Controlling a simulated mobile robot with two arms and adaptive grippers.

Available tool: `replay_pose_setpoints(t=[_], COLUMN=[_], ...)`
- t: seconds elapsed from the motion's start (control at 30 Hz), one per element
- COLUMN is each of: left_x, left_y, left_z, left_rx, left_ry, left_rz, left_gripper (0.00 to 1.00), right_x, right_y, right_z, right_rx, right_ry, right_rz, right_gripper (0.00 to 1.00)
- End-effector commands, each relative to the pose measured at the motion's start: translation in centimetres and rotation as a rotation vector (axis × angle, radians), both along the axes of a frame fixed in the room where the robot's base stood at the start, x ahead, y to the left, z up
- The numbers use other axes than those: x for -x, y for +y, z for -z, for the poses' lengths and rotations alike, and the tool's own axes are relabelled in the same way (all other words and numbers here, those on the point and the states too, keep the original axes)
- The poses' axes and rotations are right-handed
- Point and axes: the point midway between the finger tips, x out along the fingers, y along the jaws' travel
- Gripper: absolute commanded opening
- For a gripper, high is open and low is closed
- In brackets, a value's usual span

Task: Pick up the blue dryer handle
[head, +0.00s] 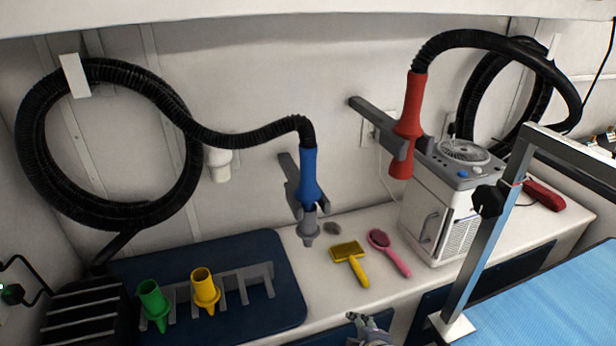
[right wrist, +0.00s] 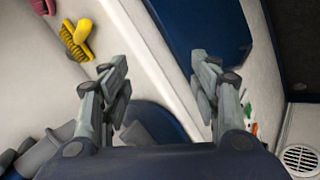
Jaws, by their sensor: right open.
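The blue dryer handle (head: 309,178) hangs nozzle-down in a grey wall holder (head: 290,175) in the head view. A black ribbed hose joins its top, and a grey nozzle (head: 308,228) shows below it. My right gripper (head: 369,322) shows at the bottom edge of the head view, below and to the right of the handle and well apart from it. In the right wrist view its two fingers (right wrist: 162,78) are spread with nothing between them. I cannot clearly make out the blue handle in that view. My left gripper is not in view.
A red dryer handle (head: 409,110) hangs in a second holder to the right, above a white machine (head: 440,205). A yellow brush (head: 350,262) and a pink brush (head: 388,250) lie on the counter. Green (head: 153,302) and yellow (head: 205,288) nozzles stand in a rack at left.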

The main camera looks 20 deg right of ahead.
Motion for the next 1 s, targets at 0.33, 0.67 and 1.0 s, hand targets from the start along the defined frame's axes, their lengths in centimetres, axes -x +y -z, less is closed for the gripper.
replay_pose_setpoints(t=[0.33,0.67,1.0], left_x=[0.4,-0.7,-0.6], left_y=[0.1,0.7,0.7], left_z=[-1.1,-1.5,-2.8], left_rx=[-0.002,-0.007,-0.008], left_ry=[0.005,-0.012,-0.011], left_rz=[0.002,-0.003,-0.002], left_gripper=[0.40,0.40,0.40], right_x=[-11.4,-13.7,-18.1], right_y=[0.5,1.7,2.7], right_z=[-21.2,-30.2,-30.8], right_rx=[1.042,1.774,1.820], right_ry=[-0.483,-0.630,-0.635], right_rz=[-0.719,-0.968,-0.978], right_gripper=[0.57,0.57,0.57])
